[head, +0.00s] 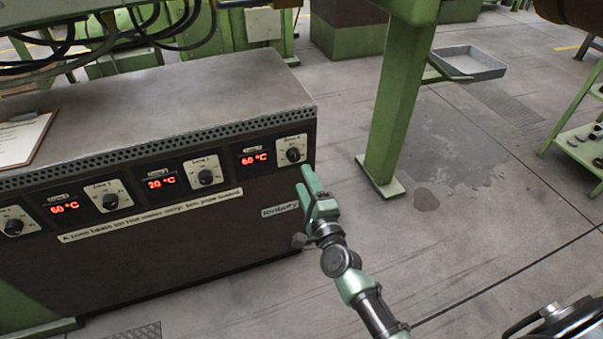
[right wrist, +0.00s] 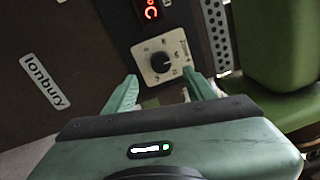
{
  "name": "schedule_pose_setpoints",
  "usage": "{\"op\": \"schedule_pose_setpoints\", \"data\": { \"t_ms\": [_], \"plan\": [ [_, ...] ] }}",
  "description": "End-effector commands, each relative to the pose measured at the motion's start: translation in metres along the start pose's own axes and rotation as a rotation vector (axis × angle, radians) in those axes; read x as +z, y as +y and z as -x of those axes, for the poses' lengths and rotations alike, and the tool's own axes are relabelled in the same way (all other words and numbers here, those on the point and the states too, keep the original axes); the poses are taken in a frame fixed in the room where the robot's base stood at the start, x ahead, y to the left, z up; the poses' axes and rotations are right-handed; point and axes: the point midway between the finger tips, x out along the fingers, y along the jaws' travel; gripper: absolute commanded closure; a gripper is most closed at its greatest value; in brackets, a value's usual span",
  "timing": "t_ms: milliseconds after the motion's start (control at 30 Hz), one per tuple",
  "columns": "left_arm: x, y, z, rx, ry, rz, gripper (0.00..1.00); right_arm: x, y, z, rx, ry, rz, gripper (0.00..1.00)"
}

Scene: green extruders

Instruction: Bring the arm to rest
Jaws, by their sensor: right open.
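My right gripper (head: 306,180) is in front of the right end of a dark control cabinet (head: 200,236). It is open and empty. In the right wrist view the fingers of my right gripper (right wrist: 160,78) stand apart, one to each lower side of a black knob (right wrist: 161,62) on a pale dial plate. They appear short of the knob, with a gap to it. In the head view this rightmost knob (head: 293,154) is just above and left of the fingertips, beside a red display (head: 254,159) reading 60 °C. My left gripper is not in view.
More knobs and red displays line the cabinet front. A clipboard (head: 22,140) lies on its top (head: 170,95). A green post (head: 395,110) stands to the right, with a grey tray (head: 468,62) behind. A green shelf rack (head: 580,145) is at far right. The floor between is open.

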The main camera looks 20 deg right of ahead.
Motion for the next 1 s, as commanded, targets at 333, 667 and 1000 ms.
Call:
{"op": "schedule_pose_setpoints", "data": {
  "t_ms": [333, 667, 1000],
  "plan": [
    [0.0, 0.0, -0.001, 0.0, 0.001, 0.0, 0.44, 0.0, 0.0, 0.001, -0.001, 0.0, 0.0, 0.45],
    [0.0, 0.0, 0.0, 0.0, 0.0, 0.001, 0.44, 0.021, 0.022, 0.02, 0.096, -0.104, 0.17, 0.45],
    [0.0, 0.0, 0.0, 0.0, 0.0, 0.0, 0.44, 0.042, 0.139, 0.171, 0.607, -0.641, 1.054, 0.45]
  ]
}}
